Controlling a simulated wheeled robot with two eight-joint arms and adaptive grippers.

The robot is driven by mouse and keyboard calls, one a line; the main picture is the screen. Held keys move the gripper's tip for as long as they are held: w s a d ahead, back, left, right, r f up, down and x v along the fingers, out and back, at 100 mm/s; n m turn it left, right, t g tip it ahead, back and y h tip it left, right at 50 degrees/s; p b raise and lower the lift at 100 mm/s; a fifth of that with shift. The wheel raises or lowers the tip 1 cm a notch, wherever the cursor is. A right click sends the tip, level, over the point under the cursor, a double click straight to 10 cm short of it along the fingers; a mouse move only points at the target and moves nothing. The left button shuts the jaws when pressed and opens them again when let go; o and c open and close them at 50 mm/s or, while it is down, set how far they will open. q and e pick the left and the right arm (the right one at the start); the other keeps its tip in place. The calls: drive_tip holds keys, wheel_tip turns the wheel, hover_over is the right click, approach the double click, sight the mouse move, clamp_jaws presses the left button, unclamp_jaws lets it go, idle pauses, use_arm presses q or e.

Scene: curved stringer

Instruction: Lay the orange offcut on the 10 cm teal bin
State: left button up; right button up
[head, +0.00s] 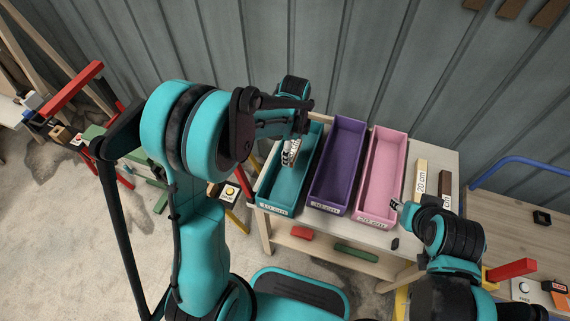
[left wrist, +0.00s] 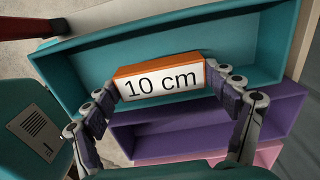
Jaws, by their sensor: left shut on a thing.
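The orange offcut (left wrist: 160,68), with a white "10 cm" label on its near face, sits between the two fingers of my left gripper (left wrist: 168,92) in the left wrist view. The gripper is shut on it. Behind it in that view lies the open teal bin (left wrist: 95,50). In the head view my left gripper (head: 291,150) is over the back part of the teal bin (head: 284,188); the offcut is hard to make out there. The visible bin floor looks empty. My right gripper (head: 397,204) is near the pink bin's front corner; its jaws are too small to read.
A purple bin (head: 337,168) and a pink bin (head: 382,178) stand right of the teal one on the bench. A pale "20 cm" block (head: 420,180) and a dark brown block (head: 444,189) lie further right. Red (head: 301,233) and green (head: 355,252) pieces lie on the shelf below.

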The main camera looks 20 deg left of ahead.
use_arm(q)
wheel_tip(320, 180, down, 8)
drive_tip(key=b, duration=0.2)
drive_tip(key=shift+w+r+b, duration=0.1)
drive_tip(key=shift+b, duration=0.25)
drive_tip(key=shift+r, duration=0.1)
drive_tip(key=shift+f, duration=0.2)
drive_tip(key=o, duration=1)
drive_tip(key=shift+d, duration=0.1)
